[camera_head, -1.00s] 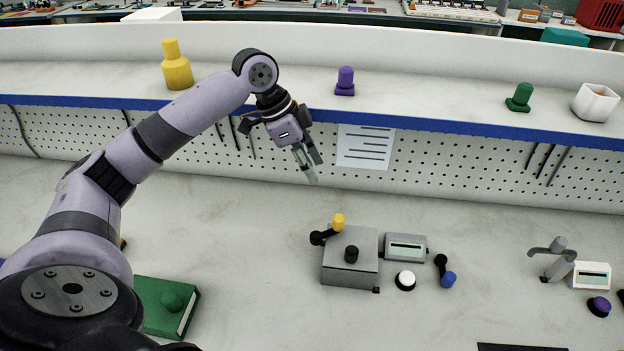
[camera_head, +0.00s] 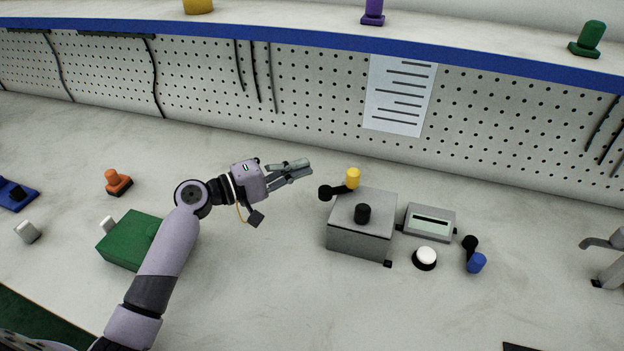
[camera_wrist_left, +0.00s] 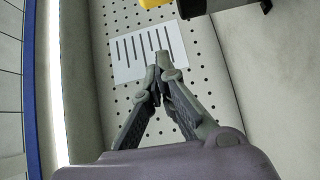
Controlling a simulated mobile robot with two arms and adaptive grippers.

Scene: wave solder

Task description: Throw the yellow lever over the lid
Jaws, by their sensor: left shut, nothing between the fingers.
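The yellow lever (camera_head: 353,179) has a yellow knob on a black arm at the back left of a grey box. The box's lid (camera_head: 378,205) lies flat on top and carries a black knob (camera_head: 362,214). My left gripper (camera_head: 308,166) is shut and empty, to the left of the lever and apart from it, fingers pointing right. In the left wrist view, the shut fingertips (camera_wrist_left: 161,64) show in the middle. The yellow knob (camera_wrist_left: 240,3) is cut off at the top edge, with black parts beside it.
A grey display unit (camera_head: 430,222), a white button (camera_head: 426,257) and a blue-tipped lever (camera_head: 476,262) stand right of the box. A green box (camera_head: 128,240) is by my left arm. A pegboard wall (camera_head: 300,85) with a paper sheet (camera_head: 399,95) rises behind. The bench in front of the grey box is clear.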

